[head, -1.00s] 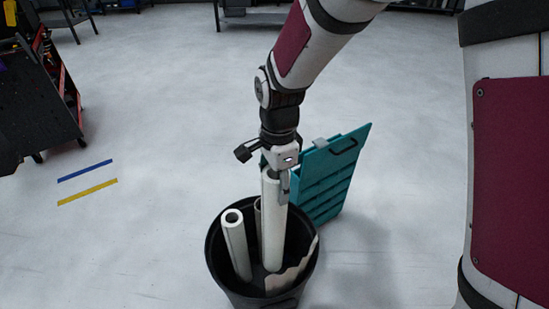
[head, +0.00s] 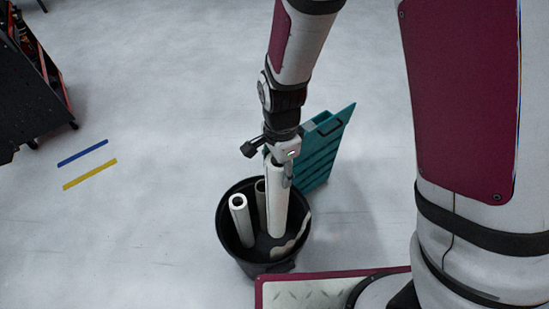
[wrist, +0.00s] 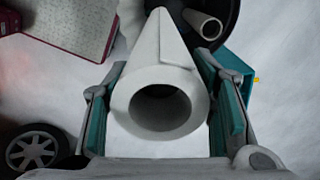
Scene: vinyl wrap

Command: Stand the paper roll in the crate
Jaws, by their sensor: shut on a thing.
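My gripper (head: 282,163) is shut on the upper end of a white paper roll (head: 277,205), which is nearly upright. Its lower part is inside a round black bin (head: 222,232); I cannot tell whether it touches the bottom. In the wrist view the roll's hollow end (wrist: 120,108) sits between the finger pads. A teal, crate-like thing (head: 320,160) with ribbed sides and a dark handle slot stands just behind the bin to the right, partly hidden by my gripper.
A second white roll (head: 241,221) leans in the bin at left, and a greyish one (head: 261,200) stands behind. A torn-looking pale sheet (head: 291,240) lies inside the right wall. Floor to the left is clear, with blue and yellow tape (head: 90,174). A dark rack (head: 33,90) stands far left.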

